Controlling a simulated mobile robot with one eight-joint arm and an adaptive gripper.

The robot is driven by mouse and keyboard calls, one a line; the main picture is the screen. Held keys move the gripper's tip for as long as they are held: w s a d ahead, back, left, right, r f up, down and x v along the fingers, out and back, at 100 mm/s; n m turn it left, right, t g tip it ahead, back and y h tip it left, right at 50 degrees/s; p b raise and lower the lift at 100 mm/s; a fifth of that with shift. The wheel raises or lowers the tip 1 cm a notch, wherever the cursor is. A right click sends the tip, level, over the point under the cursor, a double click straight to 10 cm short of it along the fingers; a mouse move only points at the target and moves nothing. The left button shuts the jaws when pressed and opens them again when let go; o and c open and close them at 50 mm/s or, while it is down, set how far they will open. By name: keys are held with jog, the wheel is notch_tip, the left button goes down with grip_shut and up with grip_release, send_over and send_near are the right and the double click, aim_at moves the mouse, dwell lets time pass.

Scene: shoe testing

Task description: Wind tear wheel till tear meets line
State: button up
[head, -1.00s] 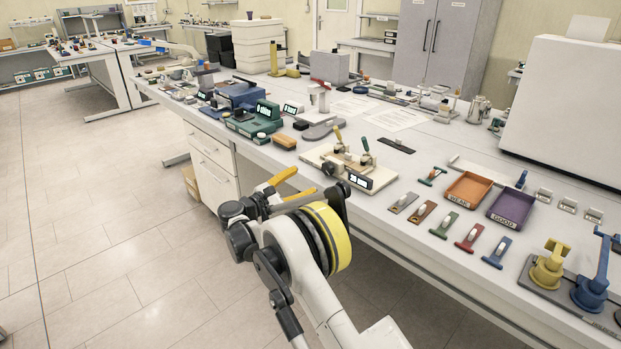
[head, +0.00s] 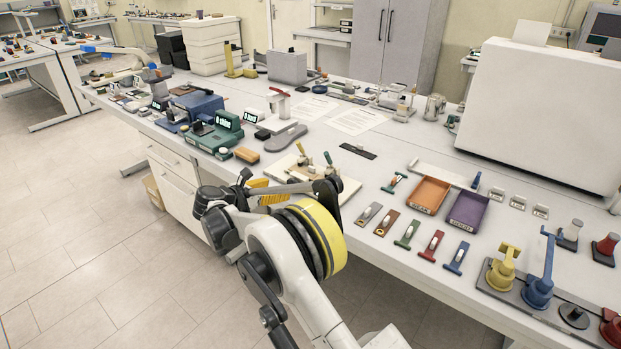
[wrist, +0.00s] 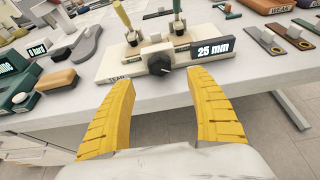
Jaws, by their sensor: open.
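The tear tester (wrist: 120,68) is a pale base marked TEAR at the table's front edge. It carries a black wheel (wrist: 158,63), a display reading "25 mm" (wrist: 212,50) and two clamps with yellow (wrist: 121,14) and green (wrist: 177,8) handles. My gripper (wrist: 163,86) has yellow fingers spread apart and empty. The wheel appears between and beyond the fingertips, apart from them. In the head view the tester (head: 287,168) is partly behind my arm, and my gripper (head: 268,196) is at the table's front edge. I cannot make out the tear or the line.
An orange tray (head: 428,194) and a purple tray (head: 467,210) lie right of the tester, with several coloured tabs before them. A tan block (head: 247,156) and a grey sole (head: 285,138) lie to its left. Floor is clear at left.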

aim_at(291, 186)
jog(key=b+x, duration=0.2)
jog(key=x, duration=0.7)
jog(key=shift+w+d+f, duration=0.1)
jog(key=shift+f, duration=0.05)
jog(key=c, duration=1.2)
